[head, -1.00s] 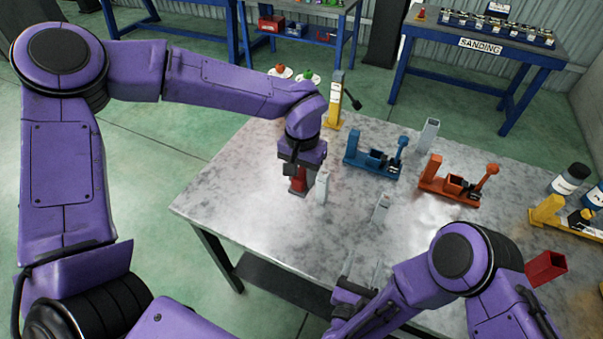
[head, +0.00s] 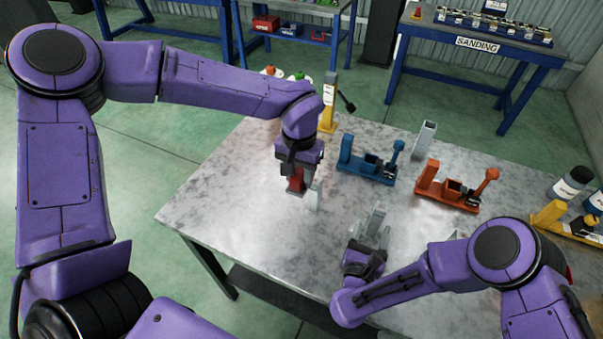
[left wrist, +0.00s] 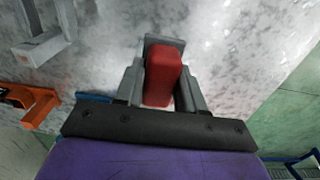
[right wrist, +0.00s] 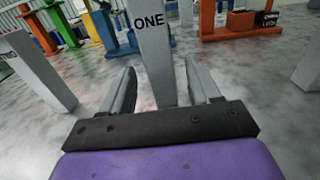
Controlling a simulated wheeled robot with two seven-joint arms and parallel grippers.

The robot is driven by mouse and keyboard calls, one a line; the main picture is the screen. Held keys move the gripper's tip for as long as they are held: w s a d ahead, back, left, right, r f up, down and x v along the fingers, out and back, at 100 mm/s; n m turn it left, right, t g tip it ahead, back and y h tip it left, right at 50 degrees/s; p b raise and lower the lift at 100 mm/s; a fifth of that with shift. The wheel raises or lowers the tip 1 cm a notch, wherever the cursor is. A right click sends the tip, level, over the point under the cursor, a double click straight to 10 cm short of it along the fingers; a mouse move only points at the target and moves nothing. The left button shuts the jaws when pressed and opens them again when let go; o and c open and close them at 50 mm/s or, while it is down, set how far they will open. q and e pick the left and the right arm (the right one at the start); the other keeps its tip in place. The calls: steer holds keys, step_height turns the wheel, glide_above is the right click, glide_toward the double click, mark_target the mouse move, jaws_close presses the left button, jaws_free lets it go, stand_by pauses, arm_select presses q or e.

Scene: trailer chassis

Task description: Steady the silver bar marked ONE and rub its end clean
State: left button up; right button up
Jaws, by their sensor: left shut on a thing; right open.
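The silver bar marked ONE (right wrist: 153,55) stands upright on the table, its label facing the right wrist camera. It also shows in the head view (head: 377,217). My right gripper (right wrist: 160,75) is open with a finger on either side of the bar's lower part, and I cannot tell whether either touches it. My left gripper (head: 296,178) is shut on a red block (left wrist: 163,78), low over the table and further left. A grey piece (left wrist: 165,42) shows beyond the block in the left wrist view.
A third silver bar (head: 424,138) stands at the back. Blue (head: 368,165) and orange (head: 455,188) fixtures and a yellow post (head: 328,105) stand behind. The table's (head: 225,205) left front is clear.

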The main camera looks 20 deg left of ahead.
steer(key=shift+w, duration=1.4)
steer(key=shift+r, duration=0.1)
steer(key=c, duration=1.1)
